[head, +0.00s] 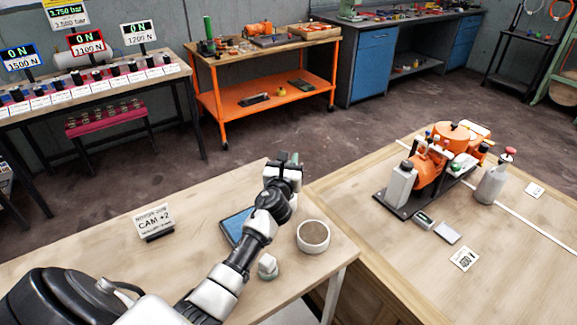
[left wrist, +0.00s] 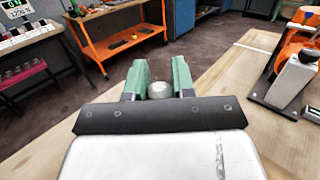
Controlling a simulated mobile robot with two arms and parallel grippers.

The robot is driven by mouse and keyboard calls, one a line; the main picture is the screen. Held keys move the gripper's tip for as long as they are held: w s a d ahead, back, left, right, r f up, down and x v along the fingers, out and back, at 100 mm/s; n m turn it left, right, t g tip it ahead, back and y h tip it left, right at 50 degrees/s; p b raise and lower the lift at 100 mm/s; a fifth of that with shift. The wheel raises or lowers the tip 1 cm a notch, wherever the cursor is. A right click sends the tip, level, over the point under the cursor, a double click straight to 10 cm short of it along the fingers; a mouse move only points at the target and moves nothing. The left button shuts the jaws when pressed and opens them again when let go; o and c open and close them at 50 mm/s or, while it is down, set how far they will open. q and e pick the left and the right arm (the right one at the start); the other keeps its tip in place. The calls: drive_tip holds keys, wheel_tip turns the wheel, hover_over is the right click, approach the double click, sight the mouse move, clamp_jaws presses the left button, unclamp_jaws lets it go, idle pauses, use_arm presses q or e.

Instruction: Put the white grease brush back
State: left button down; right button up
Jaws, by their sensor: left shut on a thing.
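My left gripper (head: 291,160) is above the far right part of the near wooden table. In the left wrist view its green fingers (left wrist: 160,80) are shut on a pale, round-ended thing (left wrist: 160,89), which looks like the end of the white grease brush. Most of the held thing is hidden, and in the head view the gripper covers it. A round white pot (head: 313,248) with a brown inside stands on the table, right of my forearm. A small pale piece (head: 267,266) stands just left of the pot. My right gripper is not in view.
A blue tray (head: 232,227) lies partly behind my forearm. A CAM #2 sign (head: 154,220) stands to its left. An orange machine (head: 432,165) and a grey-white bottle (head: 491,184) stand on the right table. An orange cart (head: 262,95) stands farther back; floor lies between.

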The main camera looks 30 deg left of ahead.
use_arm(q)
drive_tip(key=c, duration=0.9)
unclamp_jaws()
drive_tip(key=shift+c, duration=0.2)
drive_tip(key=shift+s, duration=0.2)
drive_tip(key=r+v, duration=0.1)
drive_tip(key=v, duration=1)
drive_tip(key=shift+s+d+f, duration=0.2)
drive_tip(key=shift+s+f, duration=0.15)
drive_tip(key=shift+f, duration=0.1)
drive_tip(key=shift+f, duration=0.1)
